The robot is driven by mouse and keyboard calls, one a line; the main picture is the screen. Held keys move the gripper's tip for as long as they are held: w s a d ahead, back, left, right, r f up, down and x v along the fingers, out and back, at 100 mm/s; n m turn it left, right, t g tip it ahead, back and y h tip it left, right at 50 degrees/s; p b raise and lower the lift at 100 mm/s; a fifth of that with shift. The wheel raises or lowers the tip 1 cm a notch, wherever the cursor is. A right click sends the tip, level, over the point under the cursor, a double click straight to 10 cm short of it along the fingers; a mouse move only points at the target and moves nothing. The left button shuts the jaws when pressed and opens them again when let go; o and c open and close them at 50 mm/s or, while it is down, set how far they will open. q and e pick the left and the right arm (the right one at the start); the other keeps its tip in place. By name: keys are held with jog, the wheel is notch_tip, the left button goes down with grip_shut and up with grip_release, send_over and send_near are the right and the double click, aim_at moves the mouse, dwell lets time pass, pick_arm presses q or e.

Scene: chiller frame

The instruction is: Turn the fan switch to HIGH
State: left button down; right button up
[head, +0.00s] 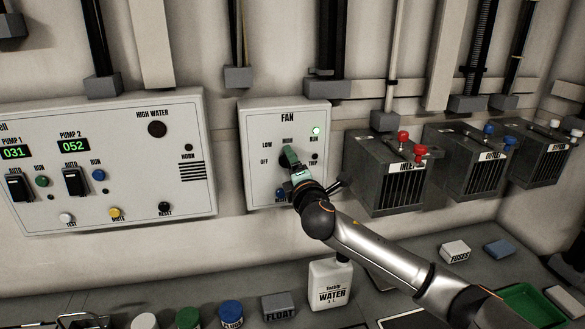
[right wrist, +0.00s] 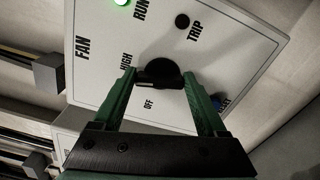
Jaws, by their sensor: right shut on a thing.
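The fan panel (head: 255,190) is a light box on the wall, marked FAN, with labels LOW, HIGH and OFF. Its round black switch knob (right wrist: 163,70) shows in the right wrist view between my two green fingers. In the head view my right gripper (head: 290,160) covers most of the knob, just below the HIGH label. The right gripper (right wrist: 158,85) is shut on the knob. Which label the knob points to I cannot tell. The green RUN lamp (head: 316,131) is lit, and the TRIP lamp (head: 314,156) is dark. My left gripper is not in view.
A pump panel (head: 120,190) with switches and lamps is at the left. Dark boxes, one marked INLET (head: 385,180), hang to the right. A white water bottle (head: 330,285) stands on the counter below, with jars and a float box (head: 278,307) beside it.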

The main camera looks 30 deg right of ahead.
jog(key=shift+f+m, duration=0.1)
jog(key=shift+m, duration=1.3)
jog(key=o, duration=1.3)
jog(key=b+v, duration=0.1)
jog(key=v, duration=1.1)
jog(key=shift+s+b, duration=0.3)
